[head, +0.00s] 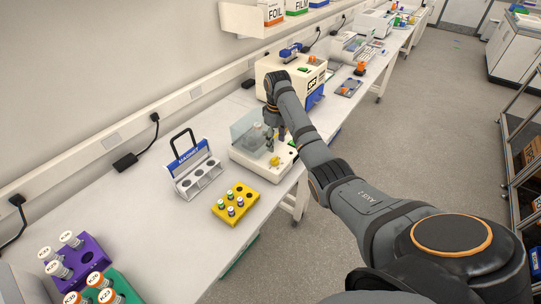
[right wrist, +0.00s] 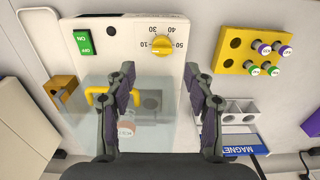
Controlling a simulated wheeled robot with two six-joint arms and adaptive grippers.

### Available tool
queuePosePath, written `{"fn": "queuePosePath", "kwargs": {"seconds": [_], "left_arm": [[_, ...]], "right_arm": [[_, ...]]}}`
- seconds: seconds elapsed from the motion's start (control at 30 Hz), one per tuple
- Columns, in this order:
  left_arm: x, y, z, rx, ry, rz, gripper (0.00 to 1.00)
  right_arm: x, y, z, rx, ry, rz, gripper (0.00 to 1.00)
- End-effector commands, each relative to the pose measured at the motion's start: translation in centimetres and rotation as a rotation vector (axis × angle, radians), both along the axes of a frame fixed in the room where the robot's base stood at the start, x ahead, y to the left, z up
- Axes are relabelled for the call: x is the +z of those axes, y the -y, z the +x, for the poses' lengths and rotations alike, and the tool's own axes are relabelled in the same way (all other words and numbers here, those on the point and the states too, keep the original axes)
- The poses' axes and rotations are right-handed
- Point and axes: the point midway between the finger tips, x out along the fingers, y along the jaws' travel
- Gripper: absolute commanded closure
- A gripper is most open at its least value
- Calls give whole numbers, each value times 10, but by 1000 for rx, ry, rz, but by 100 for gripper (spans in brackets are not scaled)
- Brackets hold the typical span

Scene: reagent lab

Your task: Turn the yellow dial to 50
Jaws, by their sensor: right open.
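The yellow dial (right wrist: 162,45) sits on the white panel of a bench device (right wrist: 120,22), with the printed numbers 30, 40 and 50 beside it. In the head view the dial (head: 275,161) is on the device's front right part. My right gripper (right wrist: 160,72) is open and empty, pointing at the panel. In the right wrist view its two fingertips lie just below the dial, one to each side, and no contact shows. In the head view the right gripper (head: 276,140) is above the device. I cannot read the dial's exact setting. My left gripper is not in view.
The device has a green ON/OFF switch (right wrist: 82,42) and a clear lid with a yellow handle (right wrist: 98,97). A yellow tube rack (head: 233,207) and a white-and-blue magnetic rack (head: 194,172) stand nearby. A cream machine (head: 280,76) stands behind. Bare bench lies around the racks.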

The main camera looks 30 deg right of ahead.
Motion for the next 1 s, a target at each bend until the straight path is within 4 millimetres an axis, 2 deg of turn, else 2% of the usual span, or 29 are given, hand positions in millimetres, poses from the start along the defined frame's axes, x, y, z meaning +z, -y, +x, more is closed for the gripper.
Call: {"fn": "queuePosePath", "kwargs": {"seconds": [0.03,0.2,0.4,0.73,0.77,1.0], "left_arm": [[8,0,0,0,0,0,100],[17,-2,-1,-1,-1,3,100],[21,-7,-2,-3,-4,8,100],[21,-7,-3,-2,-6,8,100],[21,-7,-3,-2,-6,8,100],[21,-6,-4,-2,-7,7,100]], "right_arm": [[-8,-1,-1,0,-5,1,47],[-45,-1,-1,0,-5,1,47],[-74,-1,0,0,-1,1,47],[-82,-1,0,0,0,0,47],[-82,-1,0,0,0,0,48],[-82,-1,0,0,0,0,81]]}}
